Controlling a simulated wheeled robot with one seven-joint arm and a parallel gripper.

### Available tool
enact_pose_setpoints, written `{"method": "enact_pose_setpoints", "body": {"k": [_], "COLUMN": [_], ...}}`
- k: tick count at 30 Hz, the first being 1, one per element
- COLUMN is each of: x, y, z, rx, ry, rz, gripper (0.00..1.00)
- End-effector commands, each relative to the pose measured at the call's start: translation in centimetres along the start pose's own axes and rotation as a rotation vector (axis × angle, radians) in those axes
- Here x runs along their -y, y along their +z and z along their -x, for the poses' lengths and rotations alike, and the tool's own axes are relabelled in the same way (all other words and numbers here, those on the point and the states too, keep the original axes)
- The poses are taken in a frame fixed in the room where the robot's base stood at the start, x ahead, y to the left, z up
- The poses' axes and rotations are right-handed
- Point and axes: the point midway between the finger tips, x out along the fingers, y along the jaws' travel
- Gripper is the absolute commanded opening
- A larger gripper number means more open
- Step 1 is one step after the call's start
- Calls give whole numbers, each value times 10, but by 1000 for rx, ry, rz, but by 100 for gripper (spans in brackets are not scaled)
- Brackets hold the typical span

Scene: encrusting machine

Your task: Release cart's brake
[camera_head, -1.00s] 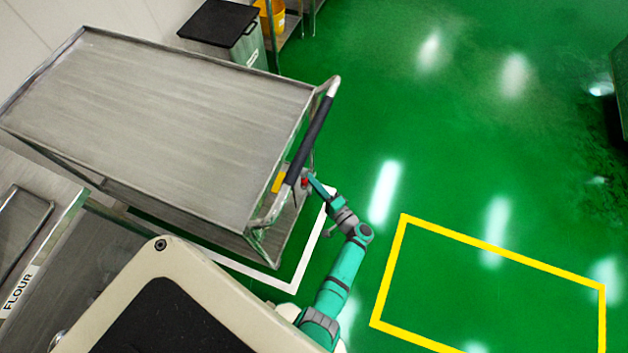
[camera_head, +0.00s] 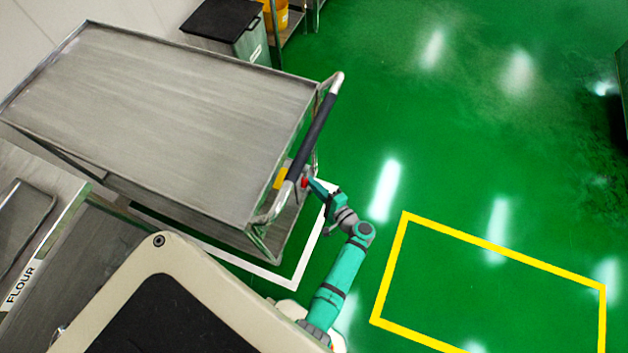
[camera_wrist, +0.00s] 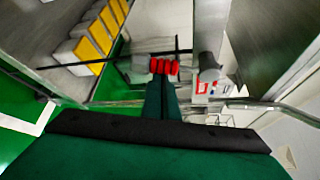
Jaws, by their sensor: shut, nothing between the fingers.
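The steel cart (camera_head: 165,110) fills the upper left of the head view, with a flat top and a push handle (camera_head: 312,138) with a dark grip at its right end. A small red part (camera_head: 305,182), seemingly the brake, shows just below the handle. In the wrist view a ribbed red piece (camera_wrist: 164,67) lies straight ahead of my fingertips. My gripper (camera_head: 313,186) is at the cart's handle end, beside the red part. In the wrist view my gripper (camera_wrist: 163,82) has its fingers together and empty. Whether the tips touch the red piece I cannot tell.
A yellow piece (camera_head: 280,178) is at the cart's end by the handle. A grey bin with a black lid (camera_head: 222,20) stands behind the cart. A counter labelled FLOUR (camera_head: 20,285) is at left. Green floor with a yellow outline (camera_head: 455,236) is clear on the right.

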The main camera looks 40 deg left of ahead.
Motion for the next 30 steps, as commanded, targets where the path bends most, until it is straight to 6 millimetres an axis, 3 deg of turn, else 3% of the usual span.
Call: {"method": "enact_pose_setpoints", "body": {"k": [9,30], "x": [0,22], "y": [27,60], "z": [5,27], "rx": [17,13], "ry": [160,499], "rz": [-252,-816], "gripper": [0,0]}}
